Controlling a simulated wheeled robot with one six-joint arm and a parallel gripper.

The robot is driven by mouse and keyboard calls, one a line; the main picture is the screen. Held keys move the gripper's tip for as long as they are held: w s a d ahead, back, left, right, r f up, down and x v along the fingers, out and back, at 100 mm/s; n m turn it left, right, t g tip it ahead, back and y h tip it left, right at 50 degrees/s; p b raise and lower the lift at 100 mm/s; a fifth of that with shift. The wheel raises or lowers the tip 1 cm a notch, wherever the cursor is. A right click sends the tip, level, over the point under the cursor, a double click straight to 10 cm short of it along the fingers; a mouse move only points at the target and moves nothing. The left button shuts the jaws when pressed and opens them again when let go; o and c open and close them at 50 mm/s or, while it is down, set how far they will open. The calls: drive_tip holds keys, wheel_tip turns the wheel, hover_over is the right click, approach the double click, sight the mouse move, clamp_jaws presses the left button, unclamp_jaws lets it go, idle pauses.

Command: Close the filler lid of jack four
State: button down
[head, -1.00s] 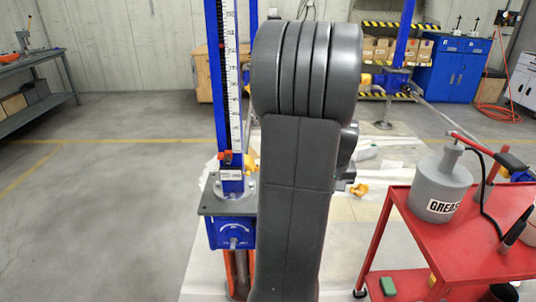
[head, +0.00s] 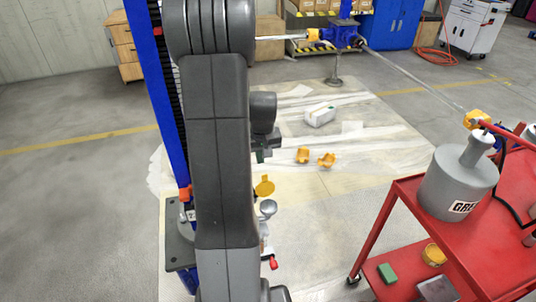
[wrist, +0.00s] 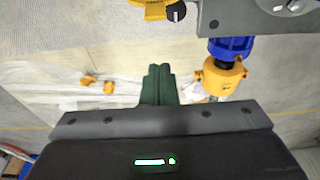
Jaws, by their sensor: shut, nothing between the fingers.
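A blue jack column (head: 157,90) stands left of my arm in the head view, partly hidden by it. Its number plate is mostly covered, so I cannot read it. A round yellow lid (head: 264,186) stands raised above a small grey cup-shaped part (head: 268,208), just right of my arm. My gripper (head: 262,156) is just above the lid in the picture; I cannot tell the gap in depth. In the wrist view its green fingers (wrist: 158,85) are shut and empty. A yellow part (wrist: 150,8), possibly the lid, is cut off at the top edge there.
A blue and yellow coupling (wrist: 222,72) is close right of the fingers in the wrist view. A red cart (head: 420,235) with a grey grease pot (head: 457,182) stands at the right. Yellow pieces (head: 315,158) and a whitish object (head: 320,115) lie on the floor sheet beyond.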

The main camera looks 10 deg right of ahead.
sight(265, 185)
drive_tip(key=shift+s+f+p, duration=0.1)
drive_tip(key=shift+s+f, duration=0.15)
drive_tip(key=shift+s, duration=0.4)
drive_tip(key=shift+s+f+p, duration=0.1)
drive_tip(key=shift+s+f, duration=0.15)
drive_tip(key=shift+s, duration=0.35)
drive_tip(key=shift+s+f+p, duration=0.1)
drive_tip(key=shift+s+f, duration=0.15)
drive_tip(key=shift+s, duration=0.4)
drive_tip(key=shift+d+f+b, duration=0.1)
drive_tip(key=shift+b, duration=0.45)
